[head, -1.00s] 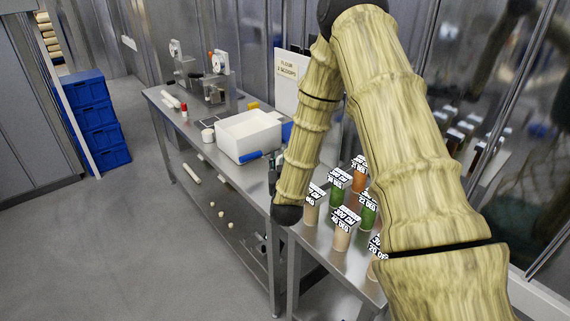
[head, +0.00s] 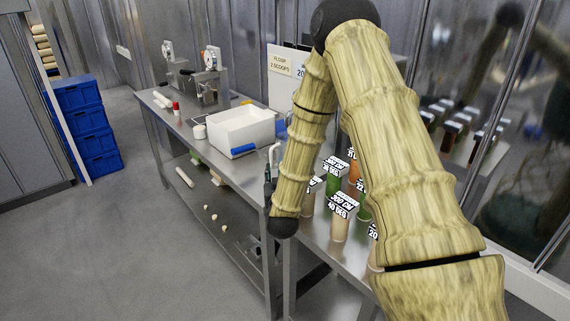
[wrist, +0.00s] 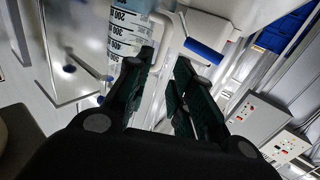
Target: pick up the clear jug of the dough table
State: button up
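The clear jug (wrist: 126,36) shows at the upper left of the wrist view, with printed volume marks and a pale curved handle (wrist: 163,38) on its right side. In the head view my arm hides most of it; a pale handle-like piece (head: 273,156) shows beside the arm. My gripper (wrist: 166,60) is open, its two dark green fingers apart. The fingertips are close to the jug, with the handle just beyond the gap between them. I cannot tell whether they touch it. In the head view my gripper (head: 268,188) is only a dark sliver at the arm's end.
A white tub (head: 240,133) with a blue-handled tool stands on the steel table (head: 190,127) beyond my gripper. Labelled cups of green, orange and beige (head: 341,222) stand close to my arm. Blue crates (head: 95,140) stand at the left. The floor at left is clear.

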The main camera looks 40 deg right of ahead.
aim_at(271, 158)
jog(key=shift+w+d, duration=0.2)
jog(key=shift+w, duration=0.15)
jog(key=shift+p+x, duration=1.7)
jog(key=shift+x, duration=3.25)
jog(key=shift+w+a+f, duration=0.1)
jog(key=shift+a+f, duration=0.05)
grip_shut()
